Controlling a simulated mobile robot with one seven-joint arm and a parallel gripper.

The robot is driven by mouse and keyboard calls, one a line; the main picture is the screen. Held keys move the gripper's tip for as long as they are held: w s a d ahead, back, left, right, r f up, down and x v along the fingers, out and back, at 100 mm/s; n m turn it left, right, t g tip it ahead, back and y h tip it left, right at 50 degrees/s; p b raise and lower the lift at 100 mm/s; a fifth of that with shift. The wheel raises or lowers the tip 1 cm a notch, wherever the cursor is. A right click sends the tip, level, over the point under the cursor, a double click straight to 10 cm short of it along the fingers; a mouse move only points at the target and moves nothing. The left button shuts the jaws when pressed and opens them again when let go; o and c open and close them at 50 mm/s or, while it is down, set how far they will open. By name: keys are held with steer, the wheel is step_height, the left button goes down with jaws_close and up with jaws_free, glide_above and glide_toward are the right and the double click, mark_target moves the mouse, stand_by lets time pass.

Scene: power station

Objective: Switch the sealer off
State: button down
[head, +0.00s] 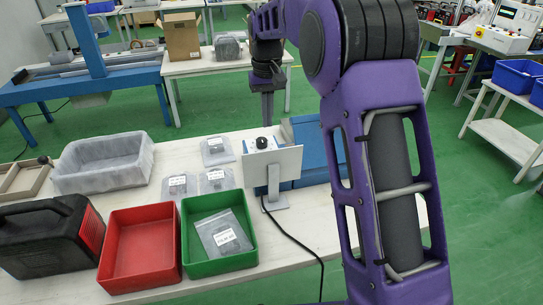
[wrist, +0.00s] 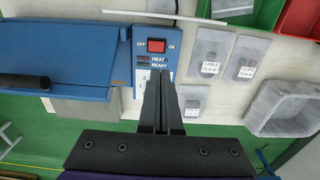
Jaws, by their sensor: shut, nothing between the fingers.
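The blue sealer (head: 312,140) stands on the white table in the head view, partly hidden by a white plate and my arm. In the wrist view its blue body (wrist: 50,50) fills the left, with a control panel at its right end. A red rocker switch (wrist: 157,46) sits there between the labels OFF on the left and ON on the right. I cannot tell which side is pressed. HEAT and READY labels lie below it. My gripper (wrist: 161,75) is shut and empty, its fingertips just below the switch in the picture. In the head view my gripper (head: 267,112) points down near the sealer's panel.
Several labelled bags (head: 215,180) lie left of the sealer. A white plate on a stand (head: 272,166) is in front. A green bin (head: 245,262), red bin (head: 140,280), grey tray (head: 105,182) and black case (head: 40,245) occupy the table. A black cable (head: 300,243) runs along its front.

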step_height(320, 180, down, 14)
steer(key=shift+b, duration=1.1)
steer(key=shift+a, duration=0.1)
